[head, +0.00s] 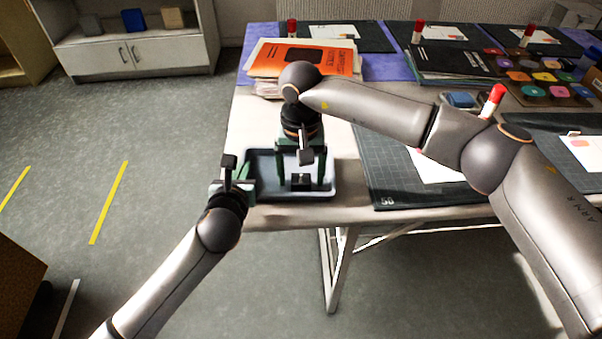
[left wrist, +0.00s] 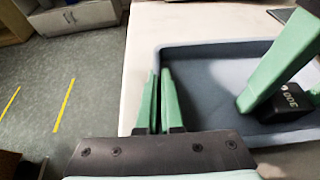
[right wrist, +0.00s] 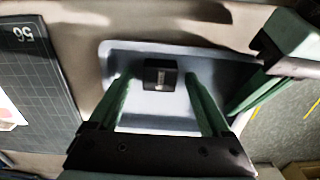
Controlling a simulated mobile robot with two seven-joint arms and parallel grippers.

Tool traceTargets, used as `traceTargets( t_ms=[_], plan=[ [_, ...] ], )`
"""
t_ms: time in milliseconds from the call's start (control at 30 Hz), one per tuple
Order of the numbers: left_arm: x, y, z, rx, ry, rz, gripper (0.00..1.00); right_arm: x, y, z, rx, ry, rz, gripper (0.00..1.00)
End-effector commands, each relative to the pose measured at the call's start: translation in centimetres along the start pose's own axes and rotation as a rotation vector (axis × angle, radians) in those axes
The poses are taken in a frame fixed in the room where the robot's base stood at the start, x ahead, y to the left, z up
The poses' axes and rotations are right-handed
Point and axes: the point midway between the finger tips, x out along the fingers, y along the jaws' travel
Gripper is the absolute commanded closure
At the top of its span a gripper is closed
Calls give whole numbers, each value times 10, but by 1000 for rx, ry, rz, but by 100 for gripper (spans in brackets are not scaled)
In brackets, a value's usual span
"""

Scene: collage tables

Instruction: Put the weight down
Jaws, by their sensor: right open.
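The weight is a small black block with white markings (right wrist: 160,75), lying on the floor of a grey-blue tray (right wrist: 205,62). In the head view the weight (head: 301,180) sits low in the tray (head: 262,192) at the table's near left corner. My right gripper (head: 303,186) points down over the tray. Its fingers are open, one on each side of the weight, with gaps showing in the right wrist view. In the left wrist view one green finger partly hides the weight (left wrist: 285,104). My left gripper (left wrist: 160,74) is shut and empty, beside the tray's left edge.
Orange-covered folders (head: 305,58) are stacked behind the tray. A dark cutting mat (head: 400,185) lies to its right. Open floor lies left of the table.

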Motion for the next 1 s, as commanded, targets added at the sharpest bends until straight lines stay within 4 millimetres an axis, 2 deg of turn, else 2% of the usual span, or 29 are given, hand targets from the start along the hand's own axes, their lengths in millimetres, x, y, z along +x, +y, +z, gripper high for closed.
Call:
traceTargets(
  t_ms=[167,400,600,800,1000],
  plan=[
    [0,0,0,0,1,0,100,-20,0,-1,0,4,-2,18],
    [0,0,0,0,1,0,100,-73,0,-1,0,5,-2,18],
    [0,0,0,0,1,0,100,-110,0,0,0,3,-1,18],
    [0,0,0,0,1,-1,100,-128,0,0,-1,2,-1,18],
    [0,0,0,0,1,-1,100,-130,0,0,-1,0,-1,18]
  ],
)
